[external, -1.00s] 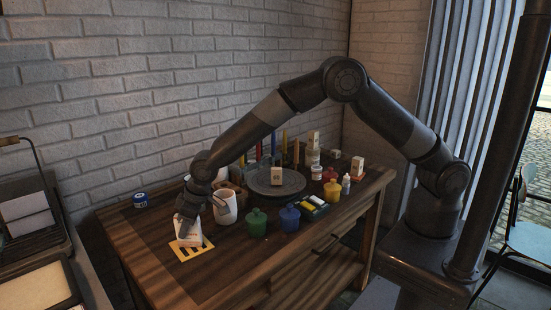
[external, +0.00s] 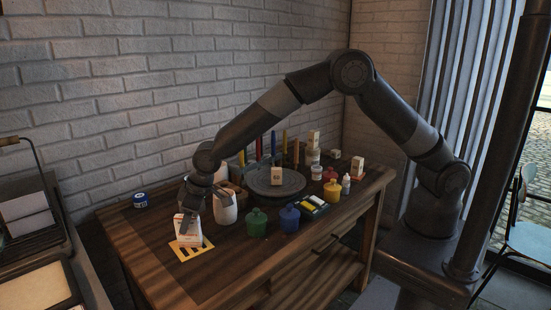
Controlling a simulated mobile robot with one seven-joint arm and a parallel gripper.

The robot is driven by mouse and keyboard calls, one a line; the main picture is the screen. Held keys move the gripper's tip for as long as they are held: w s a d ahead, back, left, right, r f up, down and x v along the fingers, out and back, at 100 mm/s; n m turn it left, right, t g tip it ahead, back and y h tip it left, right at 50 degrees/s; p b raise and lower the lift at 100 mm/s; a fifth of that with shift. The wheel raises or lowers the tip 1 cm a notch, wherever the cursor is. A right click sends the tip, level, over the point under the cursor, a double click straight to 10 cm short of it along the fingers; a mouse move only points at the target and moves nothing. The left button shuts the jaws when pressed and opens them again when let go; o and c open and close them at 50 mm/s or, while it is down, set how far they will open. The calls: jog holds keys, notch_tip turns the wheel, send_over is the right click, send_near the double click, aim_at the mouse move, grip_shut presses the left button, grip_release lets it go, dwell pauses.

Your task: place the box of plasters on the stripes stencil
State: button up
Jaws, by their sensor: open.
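The box of plasters (external: 187,230) is a small white box with an orange-red mark. It stands upright on the upper part of the yellow stripes stencil (external: 193,251), whose dark stripes show in front of it. The stencil lies flat near the left front of the wooden table. My gripper (external: 197,211) is open just above and behind the box, pointing down. Its fingers are near the box's top; whether one still touches it is hard to tell.
A white jar (external: 225,208) stands close to the right of my gripper. Green (external: 257,222) and blue (external: 290,218) lidded pots stand further right. A grey round plate (external: 275,182) with a small box on it lies behind them. A blue tin (external: 141,200) is at the far left.

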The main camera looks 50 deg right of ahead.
jog(key=v, duration=0.9)
jog(key=shift+r, duration=0.2)
jog(key=shift+d, duration=0.1)
jog(key=s+d+r+m, duration=0.1)
jog(key=d+r, duration=0.4)
jog(key=d, duration=0.5)
jog(key=s+d+r+m+t+h, duration=0.1)
jog(key=d+r+m, duration=0.1)
jog(key=d+r, duration=0.65)
jog(key=s+d+r+m, duration=0.1)
jog(key=d+r, duration=0.2)
jog(key=d, duration=0.9)
jog(key=s+d+m+t+h, duration=0.1)
jog(key=s+d+m, duration=0.4)
jog(key=s+d, duration=1.5)
jog(key=shift+s+d+f+h, duration=0.2)
jog(key=shift+d+f+h, duration=0.2)
jog(key=shift+d+h, duration=0.2)
